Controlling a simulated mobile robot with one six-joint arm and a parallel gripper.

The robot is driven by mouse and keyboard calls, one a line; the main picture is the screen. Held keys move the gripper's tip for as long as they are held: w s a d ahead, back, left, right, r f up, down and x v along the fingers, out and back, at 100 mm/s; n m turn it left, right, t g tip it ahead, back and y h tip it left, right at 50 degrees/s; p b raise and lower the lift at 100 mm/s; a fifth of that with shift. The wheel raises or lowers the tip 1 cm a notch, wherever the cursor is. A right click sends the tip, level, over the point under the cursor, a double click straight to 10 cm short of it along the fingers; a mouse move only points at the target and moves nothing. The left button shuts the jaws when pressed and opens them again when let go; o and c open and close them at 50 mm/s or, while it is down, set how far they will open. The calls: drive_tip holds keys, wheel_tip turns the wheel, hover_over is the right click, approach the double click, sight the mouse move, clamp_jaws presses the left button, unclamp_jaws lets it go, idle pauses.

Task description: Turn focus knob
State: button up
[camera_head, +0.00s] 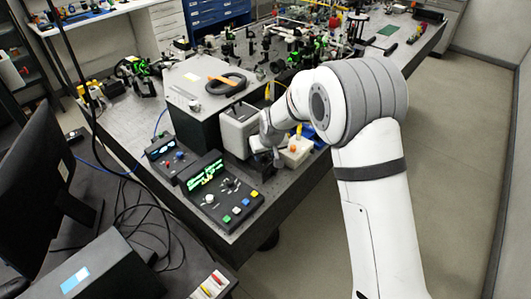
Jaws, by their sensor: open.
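A dark control box (222,192) with a green lit display, small knobs and coloured buttons sits at the near corner of the bench. A pale knob (209,199) is on its sloped face. A smaller dark box (171,159) with a display and small knobs is to its left. I cannot tell which knob is the focus knob. My gripper (262,158) is open, low beside the light grey box at the bench's right edge, to the right of the control box. Its fingers are small and partly hidden, and I see nothing held in them.
A large grey-topped instrument (188,80) stands behind the control boxes, with a black ring on top. A white block (295,152) with an orange knob is right of my gripper. Monitor (40,165) and loose cables fill the left. Optics crowd the back. Floor at right is clear.

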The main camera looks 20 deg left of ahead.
clamp_jaws()
drive_tip(key=shift+w+f+n+b, duration=0.15)
drive_tip(key=shift+n+b, duration=0.25)
drive_tip(key=shift+b, duration=0.6)
drive_tip(key=shift+f+n+y+b, duration=0.15)
drive_tip(key=shift+n+y+b, duration=0.15)
drive_tip(key=shift+n+b, duration=0.65)
drive_tip(key=shift+d+r+g+b, duration=0.1)
drive_tip(key=shift+r+g+b, duration=0.2)
drive_tip(key=shift+b, duration=0.65)
drive_tip(key=shift+n, duration=0.25)
unclamp_jaws()
drive_tip(key=b+v, duration=0.1)
drive_tip(key=v, duration=0.7)
